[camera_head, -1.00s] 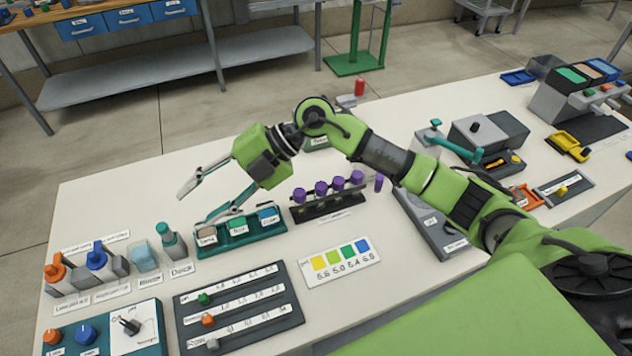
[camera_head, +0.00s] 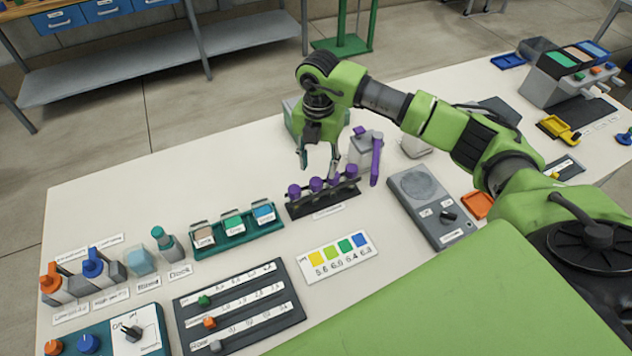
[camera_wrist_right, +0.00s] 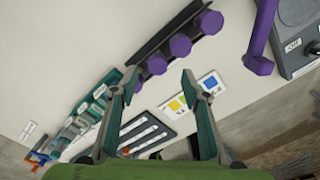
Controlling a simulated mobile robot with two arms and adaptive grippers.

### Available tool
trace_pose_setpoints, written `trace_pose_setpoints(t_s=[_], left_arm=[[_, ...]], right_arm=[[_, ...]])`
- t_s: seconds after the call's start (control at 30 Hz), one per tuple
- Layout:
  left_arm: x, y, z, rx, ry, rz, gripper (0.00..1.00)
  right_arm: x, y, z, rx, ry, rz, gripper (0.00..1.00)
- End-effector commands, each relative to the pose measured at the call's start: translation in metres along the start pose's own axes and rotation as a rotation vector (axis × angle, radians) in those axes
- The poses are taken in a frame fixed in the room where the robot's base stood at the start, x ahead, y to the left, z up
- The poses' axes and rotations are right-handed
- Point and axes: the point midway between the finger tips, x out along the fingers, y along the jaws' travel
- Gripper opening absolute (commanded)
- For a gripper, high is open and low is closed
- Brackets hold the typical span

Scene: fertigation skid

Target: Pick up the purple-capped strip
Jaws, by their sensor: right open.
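The purple-capped strip (camera_head: 316,185) is a row of several purple-topped pieces in a dark rack (camera_head: 322,208) on the white table. In the right wrist view the purple caps (camera_wrist_right: 180,45) run diagonally along the dark rack. My right gripper (camera_head: 318,165) is open and points down just above and behind the row. In the right wrist view its two teal fingertips (camera_wrist_right: 158,78) stand apart, with the lower caps between or just beyond them. Contact with the caps cannot be told. The lower parts of the strip are mostly hidden by the rack. My left gripper is not in view.
A purple-handled piece (camera_head: 376,160) stands close right of the rack. A teal tray (camera_head: 237,242) with labelled blocks lies to the left, and a grey device (camera_head: 430,205) to the right. A colour card (camera_head: 337,257) lies in front. Open white table lies behind left.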

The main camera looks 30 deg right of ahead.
Motion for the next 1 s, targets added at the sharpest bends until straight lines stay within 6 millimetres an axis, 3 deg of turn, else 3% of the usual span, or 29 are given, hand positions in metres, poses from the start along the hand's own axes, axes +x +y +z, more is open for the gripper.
trace_pose_setpoints(t_s=[0.23, 0.5, 0.77, 0.9, 1.0], left_arm=[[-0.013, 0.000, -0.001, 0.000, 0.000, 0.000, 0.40], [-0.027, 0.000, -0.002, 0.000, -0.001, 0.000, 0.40], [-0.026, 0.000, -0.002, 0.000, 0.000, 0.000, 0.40], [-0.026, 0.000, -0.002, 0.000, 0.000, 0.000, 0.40], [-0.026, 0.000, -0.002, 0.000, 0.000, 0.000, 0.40]], right_arm=[[0.017, 0.001, -0.003, -0.002, 0.003, -0.002, 0.42], [0.055, 0.003, -0.005, -0.002, 0.002, 0.001, 0.42], [0.060, 0.004, -0.004, -0.002, 0.000, 0.002, 0.42], [0.059, 0.004, -0.004, -0.002, 0.000, 0.002, 0.11], [0.059, 0.004, -0.004, -0.002, 0.000, 0.002, 0.11]])
